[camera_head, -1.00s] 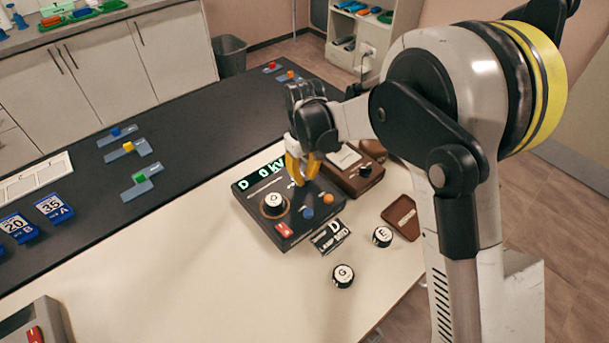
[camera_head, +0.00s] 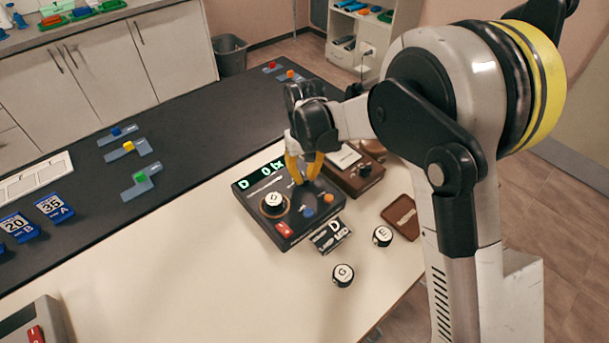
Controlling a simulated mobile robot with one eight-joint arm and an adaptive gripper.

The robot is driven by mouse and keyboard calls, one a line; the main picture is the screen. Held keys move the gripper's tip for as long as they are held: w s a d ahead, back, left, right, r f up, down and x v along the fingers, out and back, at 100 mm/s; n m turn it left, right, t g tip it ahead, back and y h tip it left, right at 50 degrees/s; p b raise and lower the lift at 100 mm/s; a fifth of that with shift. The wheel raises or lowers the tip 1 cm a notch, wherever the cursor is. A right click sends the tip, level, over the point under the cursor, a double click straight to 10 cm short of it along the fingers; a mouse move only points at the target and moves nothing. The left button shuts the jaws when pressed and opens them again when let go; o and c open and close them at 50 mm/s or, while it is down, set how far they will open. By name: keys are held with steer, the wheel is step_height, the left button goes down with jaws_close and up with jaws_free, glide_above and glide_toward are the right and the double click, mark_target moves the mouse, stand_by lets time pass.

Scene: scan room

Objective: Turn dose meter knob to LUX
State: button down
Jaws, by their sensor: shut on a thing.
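A dark meter box (camera_head: 253,205) stands on the pale tabletop. Its lit display (camera_head: 262,173) shows green characters that look like "D 0 lx". A white-topped round knob (camera_head: 274,201) sits at its left front. My gripper (camera_head: 303,181) reaches down over the back right of the box, its yellow fingers closed around a small selector knob there. The fingers mostly hide this knob, so I cannot read its pointer.
On the box, a blue button (camera_head: 308,211), an orange button (camera_head: 328,198) and a red switch (camera_head: 284,229) lie near the fingers. A brown box (camera_head: 345,179) stands close to the right. Loose knobs G (camera_head: 343,275) and E (camera_head: 382,236) lie in front.

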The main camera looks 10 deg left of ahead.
mark_target(305, 176)
steer(key=c, duration=1.4)
jaws_free()
step_height(305, 176, up, 12)
